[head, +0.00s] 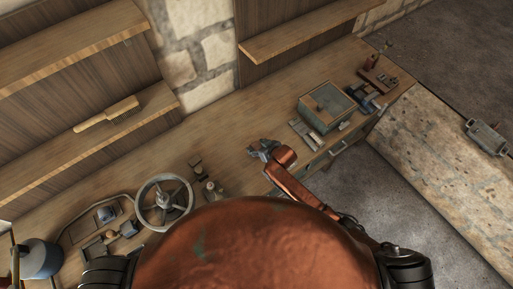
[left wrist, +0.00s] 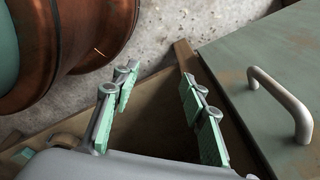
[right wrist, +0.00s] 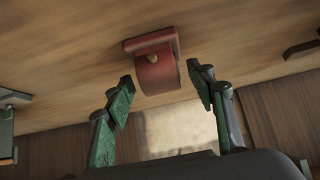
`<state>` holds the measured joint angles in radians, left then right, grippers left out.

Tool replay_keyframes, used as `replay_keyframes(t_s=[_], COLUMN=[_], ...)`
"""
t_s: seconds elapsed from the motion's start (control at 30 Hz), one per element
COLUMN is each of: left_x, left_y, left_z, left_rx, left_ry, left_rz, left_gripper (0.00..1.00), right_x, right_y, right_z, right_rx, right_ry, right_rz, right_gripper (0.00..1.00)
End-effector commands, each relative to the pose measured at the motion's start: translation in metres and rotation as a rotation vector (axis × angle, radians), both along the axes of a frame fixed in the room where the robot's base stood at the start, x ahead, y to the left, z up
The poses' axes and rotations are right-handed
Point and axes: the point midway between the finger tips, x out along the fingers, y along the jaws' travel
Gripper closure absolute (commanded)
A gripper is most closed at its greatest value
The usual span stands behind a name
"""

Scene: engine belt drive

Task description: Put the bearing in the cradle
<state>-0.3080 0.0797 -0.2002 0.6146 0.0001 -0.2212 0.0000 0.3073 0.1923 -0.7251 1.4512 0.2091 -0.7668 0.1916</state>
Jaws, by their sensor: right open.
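A red block (right wrist: 156,68) with a flat base, a rounded body and a small brass stud is on the wooden bench in the right wrist view; it looks like the bearing. My right gripper (right wrist: 160,105) is open, its green-padded fingers on either side of and short of the block, with nothing between them. In the head view my right gripper (head: 262,149) is over the bench; I cannot pick out the block there. My left gripper (left wrist: 160,95) is open and empty. It is hidden in the head view. I cannot tell for sure which thing is the cradle.
A grey-green box (head: 327,106) stands on the bench, with a reddish-brown fixture (head: 378,76) beyond it. A handwheel (head: 163,203) and small metal parts lie at the left. A pale handle (left wrist: 282,100) on a green panel is beside my left gripper. A brush (head: 106,114) lies on a shelf.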

Motion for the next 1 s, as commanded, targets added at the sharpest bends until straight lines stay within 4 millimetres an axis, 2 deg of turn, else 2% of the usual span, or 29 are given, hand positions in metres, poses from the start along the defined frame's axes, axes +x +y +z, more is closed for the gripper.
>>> replay_keyframes(t_s=[0.2, 0.4, 0.67, 1.0], left_x=[0.024, 0.022, 0.008, 0.008], left_y=[-0.001, -0.001, 0.000, 0.000], left_z=[0.002, 0.002, 0.001, 0.001], left_rx=[-0.001, -0.002, -0.001, 0.000], left_ry=[-0.031, -0.028, -0.010, -0.010], left_rz=[-0.006, -0.006, -0.001, -0.002], left_gripper=[0.60, 0.60, 0.60, 0.60], right_x=[0.007, 0.006, 0.006, 0.006], right_y=[0.005, 0.005, 0.005, 0.004], right_z=[-0.009, -0.009, -0.009, -0.009], right_rx=[-0.001, -0.001, -0.001, -0.001], right_ry=[0.000, 0.000, 0.000, 0.000], right_rz=[0.001, 0.001, 0.001, -0.001], right_gripper=[0.49, 0.50, 0.68, 0.91])
